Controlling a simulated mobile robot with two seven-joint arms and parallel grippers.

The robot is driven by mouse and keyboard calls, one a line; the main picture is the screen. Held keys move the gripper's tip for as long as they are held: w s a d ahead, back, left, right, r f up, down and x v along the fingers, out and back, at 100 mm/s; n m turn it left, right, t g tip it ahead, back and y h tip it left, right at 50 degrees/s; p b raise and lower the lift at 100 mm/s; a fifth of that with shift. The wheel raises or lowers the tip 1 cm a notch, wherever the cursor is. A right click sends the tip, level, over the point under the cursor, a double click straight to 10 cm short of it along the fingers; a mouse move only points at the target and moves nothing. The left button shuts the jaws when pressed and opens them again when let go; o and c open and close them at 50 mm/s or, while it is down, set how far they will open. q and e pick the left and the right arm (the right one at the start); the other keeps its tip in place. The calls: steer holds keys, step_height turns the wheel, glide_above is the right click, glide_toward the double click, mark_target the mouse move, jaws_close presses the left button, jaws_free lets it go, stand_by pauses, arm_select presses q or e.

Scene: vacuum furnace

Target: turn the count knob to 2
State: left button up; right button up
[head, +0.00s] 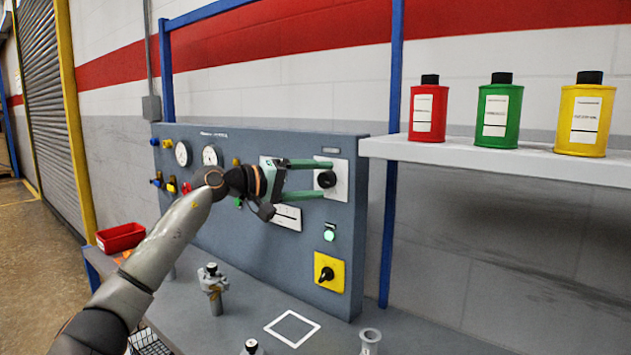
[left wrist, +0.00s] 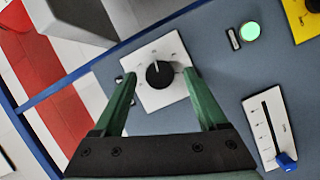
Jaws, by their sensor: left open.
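The count knob looks to be the round black knob (head: 326,180) on a white square plate (head: 340,166) at the upper right of the grey panel. It also shows in the left wrist view (left wrist: 159,74), with a pale pointer line near its top edge and small marks around it on the plate. The marks are too small to read. My left gripper (head: 322,178) is open, its green fingers pointing at the panel on either side of the knob. In the left wrist view the fingertips (left wrist: 158,80) stand apart from the knob. My right gripper is in neither view.
Below the knob are a lit green button (head: 330,232) and a black switch on a yellow plate (head: 326,273). A slider with a blue handle (left wrist: 286,160) is near. A shelf (head: 480,155) with red, green and yellow bottles juts out at the right.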

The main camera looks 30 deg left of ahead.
arm_select(q)
steer(key=b+v, duration=0.3)
steer(key=v, duration=0.9)
steer(key=shift+s+b, duration=0.25)
steer(key=shift+b, duration=0.1)
steer(key=shift+a, duration=0.15)
